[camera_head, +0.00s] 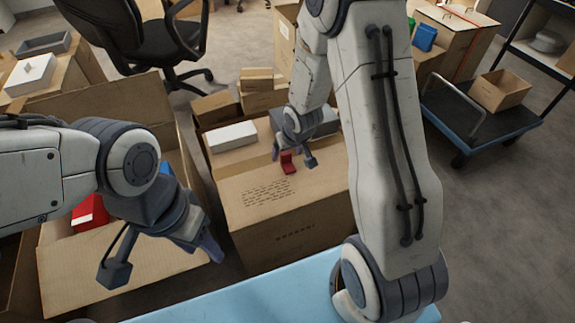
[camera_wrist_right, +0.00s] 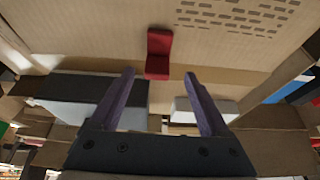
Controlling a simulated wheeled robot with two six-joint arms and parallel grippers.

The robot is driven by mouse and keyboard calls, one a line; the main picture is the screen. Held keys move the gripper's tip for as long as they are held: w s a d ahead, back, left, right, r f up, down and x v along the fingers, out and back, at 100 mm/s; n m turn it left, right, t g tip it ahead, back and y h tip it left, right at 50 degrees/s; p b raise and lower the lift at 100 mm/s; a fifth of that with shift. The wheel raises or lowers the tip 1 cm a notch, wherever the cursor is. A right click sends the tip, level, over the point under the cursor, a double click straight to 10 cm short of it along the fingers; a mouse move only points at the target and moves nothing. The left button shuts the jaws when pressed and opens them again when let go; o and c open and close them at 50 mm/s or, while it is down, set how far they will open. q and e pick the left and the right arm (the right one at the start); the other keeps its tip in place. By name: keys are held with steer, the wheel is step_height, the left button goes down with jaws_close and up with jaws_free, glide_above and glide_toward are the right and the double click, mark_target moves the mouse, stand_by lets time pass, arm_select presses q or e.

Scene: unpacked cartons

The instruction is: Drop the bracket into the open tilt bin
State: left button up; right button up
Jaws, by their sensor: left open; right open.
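The red bracket (camera_head: 288,164) sits on top of a closed carton (camera_head: 310,205), with one part standing up. In the right wrist view the bracket (camera_wrist_right: 159,45) lies just beyond and between my right fingertips. My right gripper (camera_wrist_right: 160,76) is open and empty; it also shows from above in the head view (camera_head: 279,154), close behind the bracket. My left gripper (camera_head: 213,254) is open and empty over the front left, well apart from the bracket. A dark grey box (camera_head: 322,123) behind the bracket may be the tilt bin; my right arm partly hides it, and its opening is unclear.
A white box (camera_head: 232,137) lies left of the bracket on cardboard. An open carton (camera_head: 65,262) with red and blue items stands at left, partly under my left arm. A trolley (camera_head: 500,125) with a small carton stands at right. Bare floor (camera_head: 500,230) shows at right.

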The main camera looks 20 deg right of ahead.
mark_target(287, 156)
steer(key=b+x, duration=0.1)
steer(key=x, duration=0.1)
steer(key=b+x, duration=0.1)
steer(key=x, duration=0.1)
steer(key=shift+d+f, duration=0.2)
steer(key=shift+f, duration=0.15)
steer(key=shift+w+r, duration=0.1)
jaws_close()
steer(key=shift+r, duration=0.15)
